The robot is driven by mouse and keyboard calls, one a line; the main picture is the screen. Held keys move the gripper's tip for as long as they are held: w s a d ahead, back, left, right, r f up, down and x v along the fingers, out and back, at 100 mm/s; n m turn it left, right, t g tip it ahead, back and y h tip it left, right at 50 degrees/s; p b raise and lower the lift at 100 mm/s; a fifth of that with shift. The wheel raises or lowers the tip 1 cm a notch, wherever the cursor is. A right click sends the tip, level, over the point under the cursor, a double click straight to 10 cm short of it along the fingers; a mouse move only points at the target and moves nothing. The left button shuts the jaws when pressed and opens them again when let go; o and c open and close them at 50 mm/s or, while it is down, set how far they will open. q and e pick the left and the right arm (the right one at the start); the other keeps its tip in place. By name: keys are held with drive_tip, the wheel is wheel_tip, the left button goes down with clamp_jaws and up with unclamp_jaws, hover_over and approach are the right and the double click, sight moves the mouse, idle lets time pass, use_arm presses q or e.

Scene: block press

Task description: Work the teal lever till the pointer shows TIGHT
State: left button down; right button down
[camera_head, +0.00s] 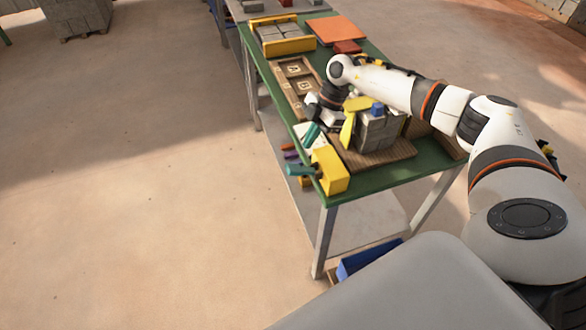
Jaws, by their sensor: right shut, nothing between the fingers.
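Two teal parts show on the near left side of the green table (395,180). A teal handle (300,170) sticks out to the left of a yellow block (330,170). A slanted teal bar (312,135) lies close to my right gripper (315,121). I cannot tell for sure which is the lever. My right gripper is shut and empty, just above the slanted bar; whether it touches is not clear. Grey blocks (374,134) with a yellow arm-like piece (348,128) stand right of it. A pointer and its wording cannot be made out. My left gripper is not in view.
Wooden trays with letter tiles (279,84) lie behind my right gripper. A yellow-ended rack of grey blocks (283,38), an orange board (337,29) and a red block (347,46) are at the far end. A blue bin (368,259) sits low.

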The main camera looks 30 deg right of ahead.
sight(301, 167)
drive_tip(key=shift+a+f, duration=0.1)
drive_tip(key=b+x, duration=0.6)
drive_tip(key=x, duration=0.1)
idle(0.5)
drive_tip(key=shift+f+b, duration=0.75)
drive_tip(key=shift+f, duration=1.5)
drive_tip(key=shift+s, duration=0.1)
